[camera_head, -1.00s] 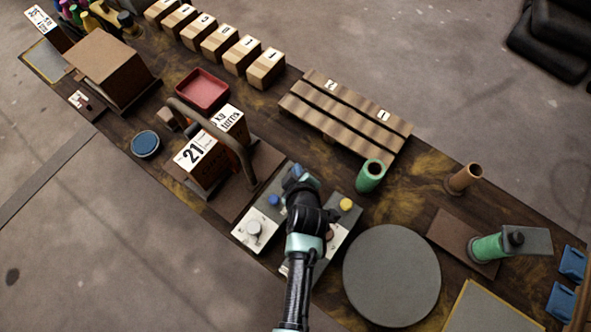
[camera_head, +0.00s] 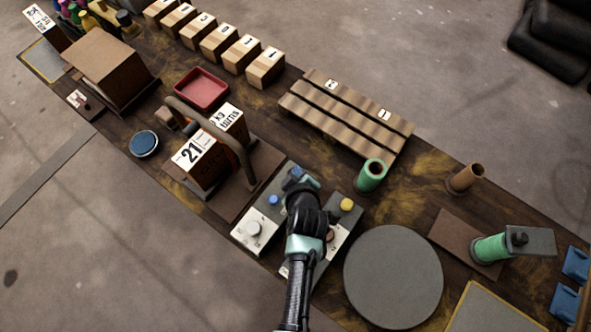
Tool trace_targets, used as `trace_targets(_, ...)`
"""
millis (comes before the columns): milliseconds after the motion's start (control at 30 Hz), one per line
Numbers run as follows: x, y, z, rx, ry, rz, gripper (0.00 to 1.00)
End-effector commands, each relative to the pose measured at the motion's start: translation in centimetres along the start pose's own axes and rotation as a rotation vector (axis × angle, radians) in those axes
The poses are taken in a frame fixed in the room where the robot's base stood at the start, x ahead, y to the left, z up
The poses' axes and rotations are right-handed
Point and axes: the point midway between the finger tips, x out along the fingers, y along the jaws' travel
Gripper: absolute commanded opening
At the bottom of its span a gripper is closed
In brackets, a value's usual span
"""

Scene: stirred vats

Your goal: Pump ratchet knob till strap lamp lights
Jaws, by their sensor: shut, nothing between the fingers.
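My gripper (camera_head: 297,176) is shut and empty over the control plates near the front edge of the bench. Its wrist covers part of the plates, so I cannot tell whether it touches anything. The left plate carries a pale round knob (camera_head: 253,229) and a blue round cap (camera_head: 273,199). The right plate carries a yellow round cap (camera_head: 346,204) and a dark round part (camera_head: 330,236) beside my wrist. A box labelled 21 (camera_head: 198,160) stands left of my gripper, with a brown strap (camera_head: 240,150) arching over it. I cannot tell which part is the ratchet knob or the strap lamp.
A green cylinder (camera_head: 371,175) stands right of my gripper, before a slatted pallet (camera_head: 345,112). A grey disc (camera_head: 393,276) lies at the front right. A red tray (camera_head: 202,89) and several numbered blocks (camera_head: 241,54) are at the back left.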

Motion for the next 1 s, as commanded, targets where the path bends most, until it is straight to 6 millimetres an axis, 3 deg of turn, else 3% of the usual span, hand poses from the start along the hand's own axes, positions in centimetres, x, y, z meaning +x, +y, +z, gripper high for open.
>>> trace_targets(1000, 0.79, -0.71, 0.71, 0.000, -0.003, -0.004, 0.00)
